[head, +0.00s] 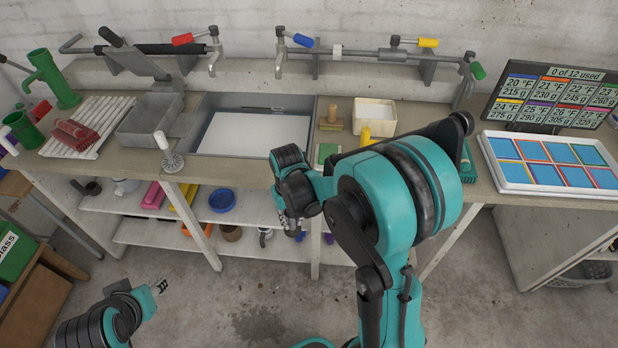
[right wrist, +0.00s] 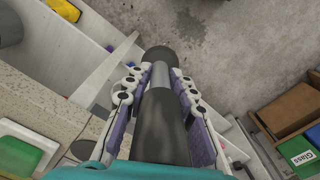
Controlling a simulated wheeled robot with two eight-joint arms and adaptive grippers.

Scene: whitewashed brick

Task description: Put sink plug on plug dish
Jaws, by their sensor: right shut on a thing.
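My right gripper (head: 292,226) is in front of the counter's front edge, above the shelves. In the right wrist view its fingers (right wrist: 160,82) are shut on a dark grey, rod-like thing (right wrist: 162,125) with a lighter band and a rounded dark end. This may be the sink plug; its full shape is hidden by the fingers. A flat grey disc (right wrist: 83,150) lies on the counter in the right wrist view, apart from the held thing; I cannot tell whether it is the plug dish. My left gripper (head: 160,287) is low over the floor, too small to read.
The counter holds a sink basin (head: 288,154), a grey tray (head: 151,118), a white-handled tool (head: 172,163) and a white box (head: 375,112). A blue bowl (head: 222,201) is on a shelf below. A white colour tray (head: 550,187) stands at right.

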